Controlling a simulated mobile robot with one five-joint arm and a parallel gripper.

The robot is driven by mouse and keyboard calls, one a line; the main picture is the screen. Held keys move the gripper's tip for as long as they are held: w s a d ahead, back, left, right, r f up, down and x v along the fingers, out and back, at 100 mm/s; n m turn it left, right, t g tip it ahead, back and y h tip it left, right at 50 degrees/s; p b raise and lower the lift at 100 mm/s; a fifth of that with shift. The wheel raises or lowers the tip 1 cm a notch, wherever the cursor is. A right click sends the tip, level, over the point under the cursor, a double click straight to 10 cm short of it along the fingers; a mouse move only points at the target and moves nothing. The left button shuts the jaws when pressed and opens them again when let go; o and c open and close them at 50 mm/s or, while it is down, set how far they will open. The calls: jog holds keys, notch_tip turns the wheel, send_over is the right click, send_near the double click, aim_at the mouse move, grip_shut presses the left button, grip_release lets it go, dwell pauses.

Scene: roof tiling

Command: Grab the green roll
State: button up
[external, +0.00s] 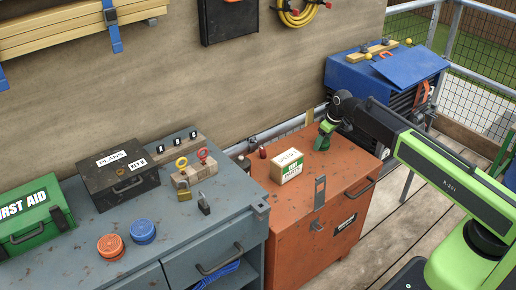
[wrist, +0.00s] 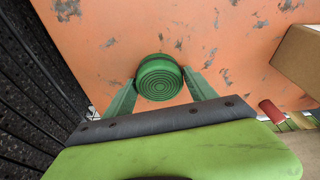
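The green roll (wrist: 159,78) shows its round ringed end in the wrist view, against the worn orange top of the chest. My gripper (wrist: 158,88) has its two dark green fingers on either side of the roll, with the tips close to its edges. The fingers stand apart by about the roll's width; firm contact is not clear. In the external view my gripper (external: 321,143) points down over the far right part of the chest top, where the roll is hard to separate from the green fingers.
A cardboard box (external: 287,167) stands on the orange chest (external: 305,212), left of my gripper. A small dark red object (external: 262,152) stands behind the box. A blue toolbox (external: 386,72) is behind my arm. A grey workbench (external: 190,233) with several items is at left.

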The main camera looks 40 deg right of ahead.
jog(key=c, duration=1.1)
jog(key=shift+o, duration=0.2)
jog(key=shift+r+p, duration=0.5)
jog(key=shift+p, duration=0.05)
notch_tip(320, 180, up, 4)
jog(key=p, duration=0.4)
jog(key=s+d+r+p, duration=0.6)
jog(key=s+d, duration=0.1)
jog(key=d, duration=0.2)
jog(key=shift+d, duration=0.25)
